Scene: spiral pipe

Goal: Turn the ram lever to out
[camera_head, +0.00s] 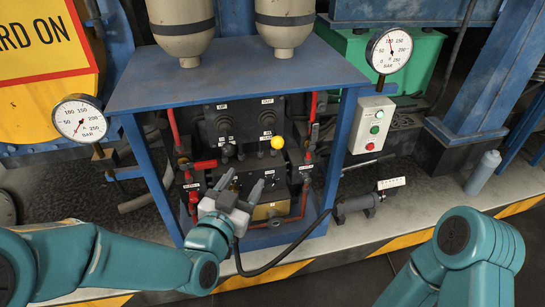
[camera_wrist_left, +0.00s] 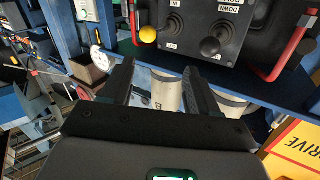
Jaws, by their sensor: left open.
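A lever with a yellow ball knob (camera_head: 277,143) stands on the dark control panel under the blue bench. It also shows in the left wrist view (camera_wrist_left: 148,35). A lever with a black knob (camera_head: 228,150) stands to its left and shows large in the left wrist view (camera_wrist_left: 210,47). Small plates lie by both levers; I cannot surely read which is the ram lever. My left gripper (camera_head: 243,180) is open and empty, in front of and below the knobs, apart from both. It also shows in the left wrist view (camera_wrist_left: 158,68). My right gripper is out of frame.
Red pipes and red handles (camera_head: 205,164) flank the panel. The blue bench top (camera_head: 235,76) overhangs it. A button box (camera_head: 371,125) hangs at the right, with pressure gauges (camera_head: 80,118) (camera_head: 389,50) at both sides. A black hose (camera_head: 285,255) curves below my left gripper.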

